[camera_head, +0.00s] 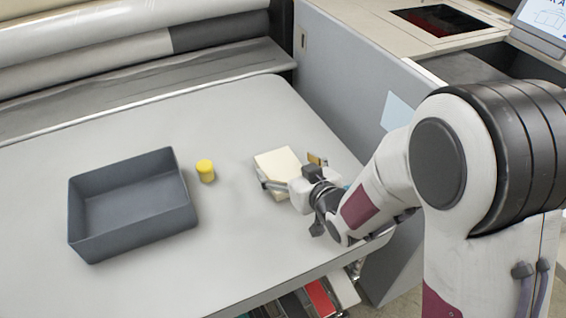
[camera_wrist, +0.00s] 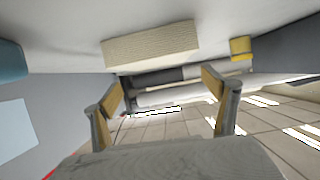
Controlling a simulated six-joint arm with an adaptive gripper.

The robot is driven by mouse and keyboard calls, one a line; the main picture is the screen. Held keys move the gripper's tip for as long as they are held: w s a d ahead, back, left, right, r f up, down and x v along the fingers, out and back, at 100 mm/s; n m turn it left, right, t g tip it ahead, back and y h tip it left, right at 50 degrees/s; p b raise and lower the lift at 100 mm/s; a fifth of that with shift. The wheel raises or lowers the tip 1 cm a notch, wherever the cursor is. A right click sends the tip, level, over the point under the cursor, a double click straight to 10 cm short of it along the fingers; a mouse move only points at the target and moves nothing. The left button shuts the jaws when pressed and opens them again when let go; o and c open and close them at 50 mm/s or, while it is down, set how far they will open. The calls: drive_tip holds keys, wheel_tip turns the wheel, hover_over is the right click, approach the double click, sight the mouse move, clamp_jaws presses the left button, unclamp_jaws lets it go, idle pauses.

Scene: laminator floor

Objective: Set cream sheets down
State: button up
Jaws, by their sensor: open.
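The cream sheets (camera_head: 279,161) are a thick block-like stack lying on the grey table near its right side. My gripper (camera_head: 288,172) is low over the table at the near right side of the stack, partly covering it. In the wrist view, which is tipped over with the table at the top, the cream stack (camera_wrist: 150,46) rests on the table surface beyond the fingertips. My gripper's two fingers (camera_wrist: 160,84) stand wide apart with nothing between them. Whether a finger touches the stack cannot be told.
An empty dark grey tray (camera_head: 130,243) stands at the left of the table (camera_head: 230,245). A yellow cylinder (camera_head: 205,172) stands between tray and stack. A blue thing (camera_wrist: 12,60) shows at the wrist view's left edge. Rollers (camera_head: 90,35) run along the back; the front middle is clear.

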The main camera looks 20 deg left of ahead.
drive_tip(key=shift+v, duration=4)
drive_tip(key=shift+w+d+r, duration=0.15)
drive_tip(key=shift+w+d, duration=0.05)
drive_tip(key=shift+d, duration=0.25)
drive_tip(key=s+d+r+m+h, duration=0.1)
drive_tip(key=d+r+m+h, duration=0.25)
drive_tip(key=d, duration=0.65)
drive_tip(key=s+d+r+m+h, duration=0.2)
drive_tip(key=d+r+h, duration=0.15)
drive_tip(key=d, duration=0.65)
drive_tip(key=s+d+r+m+g+h, duration=0.1)
drive_tip(key=s+d+g, duration=0.1)
drive_tip(key=s+d, duration=0.3)
drive_tip(key=s+d+r+m+g+h, duration=0.1)
drive_tip(key=s+d, duration=0.3)
drive_tip(key=s, duration=0.9)
drive_tip(key=shift+s+d+r+m+g, duration=0.3)
drive_tip(key=shift+d+m+g, duration=0.1)
drive_tip(key=shift+m, duration=0.35)
